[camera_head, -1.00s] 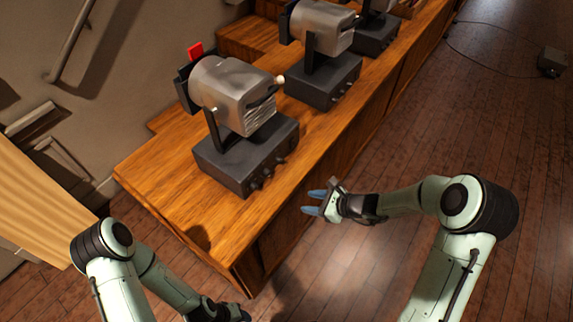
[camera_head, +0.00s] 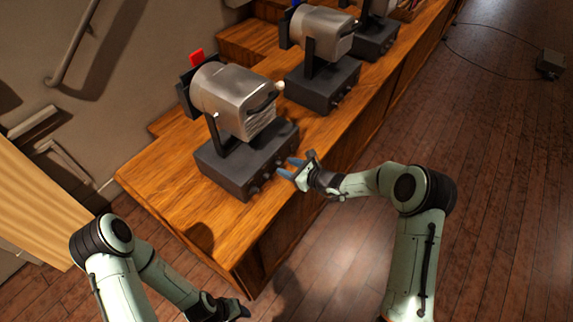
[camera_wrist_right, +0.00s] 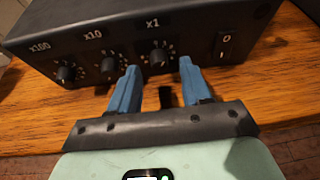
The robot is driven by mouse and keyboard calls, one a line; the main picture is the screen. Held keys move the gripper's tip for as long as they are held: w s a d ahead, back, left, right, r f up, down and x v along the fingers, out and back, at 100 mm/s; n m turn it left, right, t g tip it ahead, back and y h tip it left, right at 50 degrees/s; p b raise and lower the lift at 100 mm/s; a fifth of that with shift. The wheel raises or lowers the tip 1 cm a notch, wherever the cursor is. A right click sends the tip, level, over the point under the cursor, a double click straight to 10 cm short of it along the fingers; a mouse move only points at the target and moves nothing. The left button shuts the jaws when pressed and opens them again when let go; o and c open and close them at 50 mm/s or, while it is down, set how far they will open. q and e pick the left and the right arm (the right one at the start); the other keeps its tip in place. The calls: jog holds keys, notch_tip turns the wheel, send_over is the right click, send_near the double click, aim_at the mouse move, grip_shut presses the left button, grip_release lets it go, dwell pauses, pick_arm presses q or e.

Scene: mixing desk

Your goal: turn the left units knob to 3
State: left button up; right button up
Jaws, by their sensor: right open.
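The left device's dark control box (camera_head: 225,172) stands on the wooden desk, with knobs on its front. In the right wrist view the box's front (camera_wrist_right: 190,18) carries the units knob marked x1 (camera_wrist_right: 158,57), with white tick marks around it. Its pointer setting is too small to read. My right gripper (camera_head: 286,168) is open, its blue fingers pointing at the box front. In the right wrist view the fingers (camera_wrist_right: 158,68) lie to either side of the x1 knob, just short of it, with nothing between them. My left gripper (camera_head: 238,308) is low at the desk's near end, partly seen.
The x10 knob (camera_wrist_right: 108,66) and x100 knob (camera_wrist_right: 65,73) sit left of x1; a rocker switch (camera_wrist_right: 226,44) sits right. A silver machine head (camera_head: 235,95) is above the box. A second device (camera_head: 322,82) stands behind. The near desk top (camera_head: 180,200) is clear.

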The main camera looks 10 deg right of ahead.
jog(key=shift+w+a+f, duration=0.25)
jog(key=shift+w+a, duration=0.1)
jog(key=shift+w, duration=0.05)
grip_shut()
